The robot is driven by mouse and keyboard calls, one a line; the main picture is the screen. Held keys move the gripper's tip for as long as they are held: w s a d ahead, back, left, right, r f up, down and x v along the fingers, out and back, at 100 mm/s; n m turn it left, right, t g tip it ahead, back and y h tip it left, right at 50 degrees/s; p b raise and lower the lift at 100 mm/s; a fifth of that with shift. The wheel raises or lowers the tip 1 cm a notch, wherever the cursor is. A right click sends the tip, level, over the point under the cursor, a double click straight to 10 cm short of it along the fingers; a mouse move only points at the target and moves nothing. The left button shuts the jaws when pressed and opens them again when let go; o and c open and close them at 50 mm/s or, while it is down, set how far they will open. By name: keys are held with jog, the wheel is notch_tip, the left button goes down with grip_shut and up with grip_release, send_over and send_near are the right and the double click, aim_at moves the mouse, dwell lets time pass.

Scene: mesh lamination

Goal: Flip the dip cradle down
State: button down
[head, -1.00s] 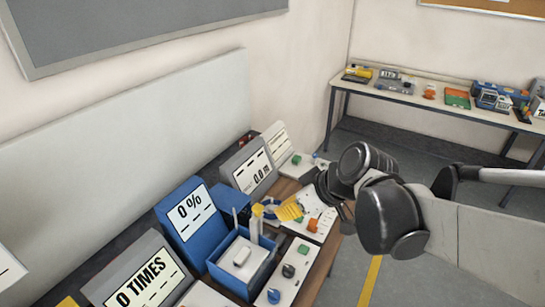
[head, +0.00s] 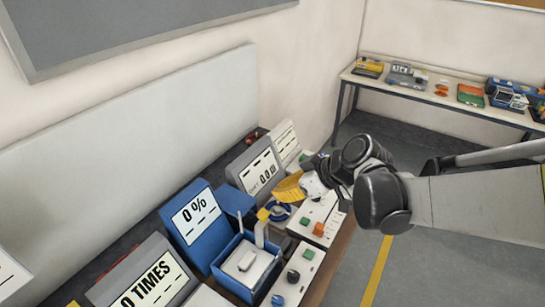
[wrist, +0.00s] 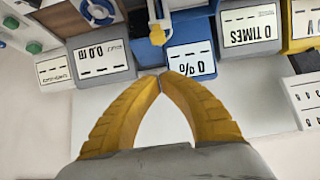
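The dip cradle (head: 261,235) looks like thin white uprights with a yellow tab (head: 263,214) on top, standing up at the blue tank (head: 222,268). A white block (head: 247,261) sits in the tank. The cradle's yellow tab also shows at the top of the wrist view (wrist: 157,36), just beyond my fingertips and apart from them. My gripper (head: 280,194) has yellow fingers and is above the bench, behind and right of the tab. In the wrist view the fingertips (wrist: 161,73) meet with nothing between them. How the cradle joins the tank is unclear.
A blue display reading 0 % (head: 195,217) stands behind the tank. Grey displays stand on both sides, one reading 0 TIMES (head: 150,285). White panels with knobs and buttons (head: 313,225) line the bench front. A second table (head: 430,96) stands at the back right.

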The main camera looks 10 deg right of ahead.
jog(key=b, duration=0.2)
send_over(267, 220)
jog(key=f, duration=0.5)
jog(key=shift+w+a+f, duration=0.25)
jog(key=shift+w+f, duration=0.05)
jog(key=shift+w, duration=0.05)
notch_tip(267, 220, down, 2)
jog(key=shift+d+f, duration=0.1)
jog(key=shift+f, duration=0.05)
jog(key=shift+s+f+b, duration=0.1)
jog(key=shift+f+b, duration=0.2)
jog(key=shift+f, duration=0.2)
jog(key=shift+f, duration=0.1)
notch_tip(267, 220, down, 7)
jog(key=b, duration=0.6)
jog(key=shift+r, duration=0.3)
